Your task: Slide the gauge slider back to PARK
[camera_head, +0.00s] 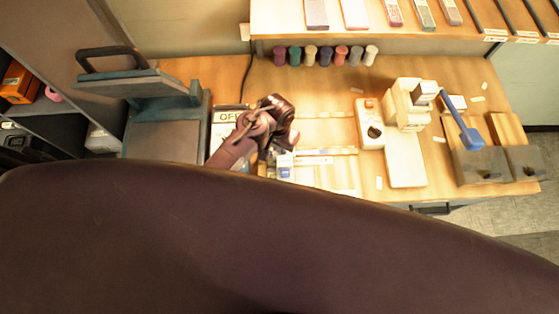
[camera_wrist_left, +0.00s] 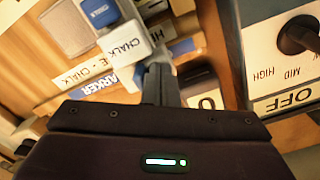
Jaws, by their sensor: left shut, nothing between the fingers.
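My left gripper (camera_head: 285,143) is shut and empty, low over the desk beside a white panel marked OFF (camera_head: 228,117). In the left wrist view its closed fingertips (camera_wrist_left: 158,62) point at a cluster of small parts. A dark grey block (camera_wrist_left: 200,86) lies right beside the fingers, above a white label with a 0 (camera_wrist_left: 206,102). I cannot tell for sure whether this block is the gauge slider. No PARK mark is readable; the gripper and my arm hide part of this area. My right gripper is not in view.
Blue-and-white blocks (camera_head: 285,166) and CHALK labels (camera_wrist_left: 122,46) crowd the gripper. A panel with a black knob (camera_wrist_left: 298,36) reads MID and HIGH. A teal press (camera_head: 165,138) stands left, a white machine (camera_head: 405,105) right. My dark arm covers the lower head view.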

